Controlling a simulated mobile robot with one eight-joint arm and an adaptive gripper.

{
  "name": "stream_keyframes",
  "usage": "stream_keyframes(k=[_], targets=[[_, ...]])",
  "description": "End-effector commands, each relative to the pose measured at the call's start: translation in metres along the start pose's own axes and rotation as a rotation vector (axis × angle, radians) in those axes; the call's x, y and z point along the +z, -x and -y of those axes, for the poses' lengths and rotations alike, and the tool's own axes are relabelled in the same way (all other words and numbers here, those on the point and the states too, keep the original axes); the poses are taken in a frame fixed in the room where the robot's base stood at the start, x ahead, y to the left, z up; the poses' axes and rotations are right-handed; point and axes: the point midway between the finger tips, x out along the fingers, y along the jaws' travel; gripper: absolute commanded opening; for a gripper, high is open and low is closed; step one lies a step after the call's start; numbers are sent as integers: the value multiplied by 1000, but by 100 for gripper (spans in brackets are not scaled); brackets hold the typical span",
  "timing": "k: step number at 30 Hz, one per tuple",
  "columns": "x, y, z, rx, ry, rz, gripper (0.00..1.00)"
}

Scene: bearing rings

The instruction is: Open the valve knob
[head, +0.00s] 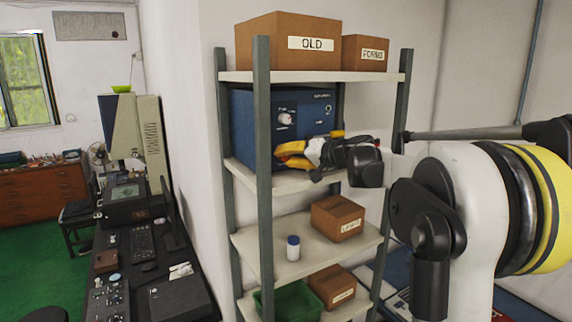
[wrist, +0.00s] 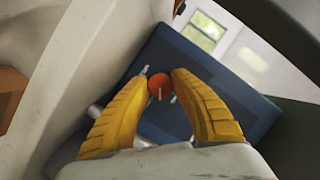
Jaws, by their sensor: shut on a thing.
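A blue box (head: 258,108) stands on the second shelf from the top, and its panel fills the middle of the wrist view (wrist: 205,70). A red-orange round knob (wrist: 158,83), seemingly the valve knob, shows between my yellow fingertips in the wrist view. My gripper (wrist: 160,76) is shut on it, a finger on either side. A separate pale knob (head: 285,118) shows higher on the panel.
The box sits inside a shelf unit with grey posts (head: 262,200); one post stands just left of my gripper. A shelf board (head: 290,183) lies close below. Cardboard boxes (head: 287,42) are above, and a small white bottle (head: 293,248) stands on a lower shelf.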

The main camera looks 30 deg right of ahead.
Motion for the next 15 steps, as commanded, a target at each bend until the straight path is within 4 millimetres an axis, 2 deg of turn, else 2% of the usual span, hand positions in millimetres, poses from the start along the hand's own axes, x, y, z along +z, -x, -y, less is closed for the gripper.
stream_keyframes(k=[15], targets=[[1,-1,-1,-164,-402,-18,0]])
